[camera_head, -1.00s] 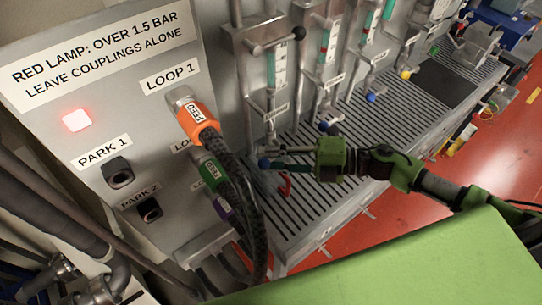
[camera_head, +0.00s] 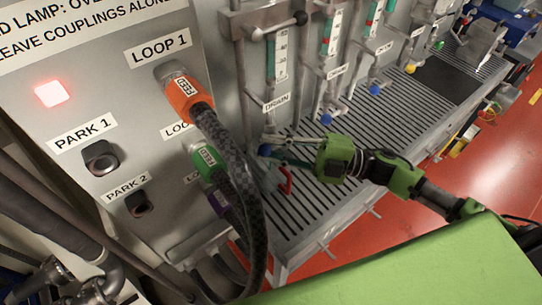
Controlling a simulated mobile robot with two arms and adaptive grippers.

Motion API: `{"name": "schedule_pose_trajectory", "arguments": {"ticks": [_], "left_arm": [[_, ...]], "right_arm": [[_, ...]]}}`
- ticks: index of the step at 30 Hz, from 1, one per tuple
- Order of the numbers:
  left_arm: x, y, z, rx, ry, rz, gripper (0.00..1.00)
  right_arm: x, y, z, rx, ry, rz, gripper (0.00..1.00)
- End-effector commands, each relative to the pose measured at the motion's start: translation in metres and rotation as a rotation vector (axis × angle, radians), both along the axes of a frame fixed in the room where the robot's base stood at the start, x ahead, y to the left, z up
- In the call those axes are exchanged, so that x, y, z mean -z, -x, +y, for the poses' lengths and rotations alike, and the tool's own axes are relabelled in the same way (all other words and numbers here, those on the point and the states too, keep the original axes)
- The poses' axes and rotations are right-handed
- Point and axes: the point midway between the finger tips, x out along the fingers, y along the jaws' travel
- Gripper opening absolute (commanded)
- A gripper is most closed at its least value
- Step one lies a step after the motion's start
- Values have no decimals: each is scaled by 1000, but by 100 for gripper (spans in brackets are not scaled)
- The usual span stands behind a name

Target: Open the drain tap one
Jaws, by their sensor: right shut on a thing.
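The nearest drain tap, under a DRAIN label (camera_head: 276,103), has a small lever with a blue knob (camera_head: 264,150) low on the wall above the slotted tray. My right gripper (camera_head: 278,152) reaches in from the right, with its fingers at this lever. It is shut on the tap lever; the fingers are small and partly blend with the lever, so the exact grip is hard to see. The blue knob shows just left of the fingertips. My left gripper is not in view.
A panel with a lit red lamp (camera_head: 52,93) stands left. The orange FEED coupling (camera_head: 189,97) and green coupling (camera_head: 207,160) carry dark hoses close left of the tap. More taps follow at right, with a blue knob (camera_head: 326,119) and a yellow knob (camera_head: 410,68).

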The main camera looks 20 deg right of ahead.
Motion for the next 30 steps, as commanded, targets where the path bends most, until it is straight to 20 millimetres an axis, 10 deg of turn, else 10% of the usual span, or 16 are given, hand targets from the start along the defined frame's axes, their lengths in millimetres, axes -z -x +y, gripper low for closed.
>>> {"name": "schedule_pose_trajectory", "arguments": {"ticks": [30], "left_arm": [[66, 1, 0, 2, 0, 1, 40]], "right_arm": [[-22, -8, -24, 1, -865, 315, 0]]}}
